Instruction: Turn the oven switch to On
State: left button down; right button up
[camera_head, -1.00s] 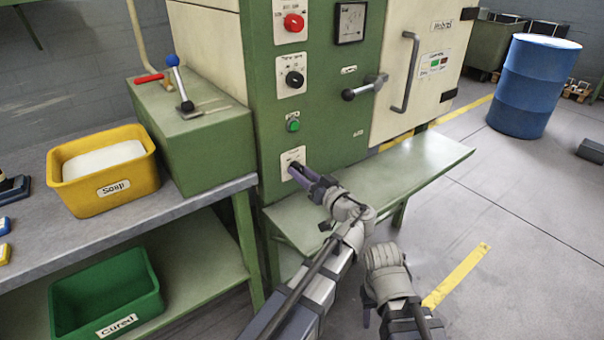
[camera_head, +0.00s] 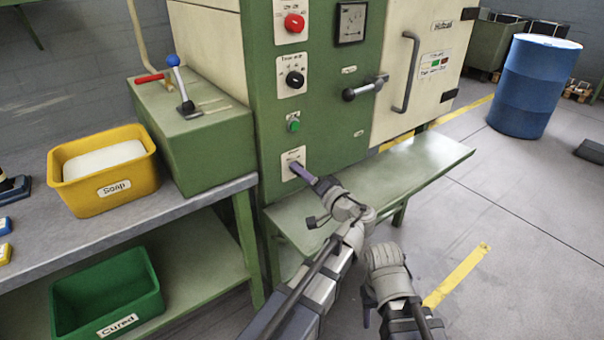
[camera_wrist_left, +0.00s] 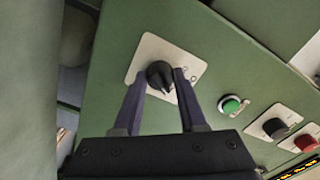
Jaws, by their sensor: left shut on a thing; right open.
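The oven (camera_head: 330,120) is a green cabinet with a cream door and a column of controls. Its lowest control is a black rotary switch on a white plate (camera_head: 289,159), mostly hidden behind my left gripper in the head view. In the left wrist view the switch (camera_wrist_left: 160,76) sits between the two purple fingers of my left gripper (camera_wrist_left: 163,82), which is shut on it. My left gripper (camera_head: 300,172) reaches the panel from the front in the head view. My right gripper (camera_head: 369,305) hangs low at the right, away from the panel, open and seemingly empty.
A green button (camera_head: 294,126), a black knob (camera_head: 294,80) and a red knob (camera_head: 294,23) sit above the switch. A green shelf (camera_head: 420,165) juts out below the panel. A yellow soap bin (camera_head: 75,196) stands on the left bench.

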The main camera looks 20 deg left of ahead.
pick_arm(q)
jog(key=shift+m, duration=0.3)
jog(key=shift+c, duration=2.3)
grip_release()
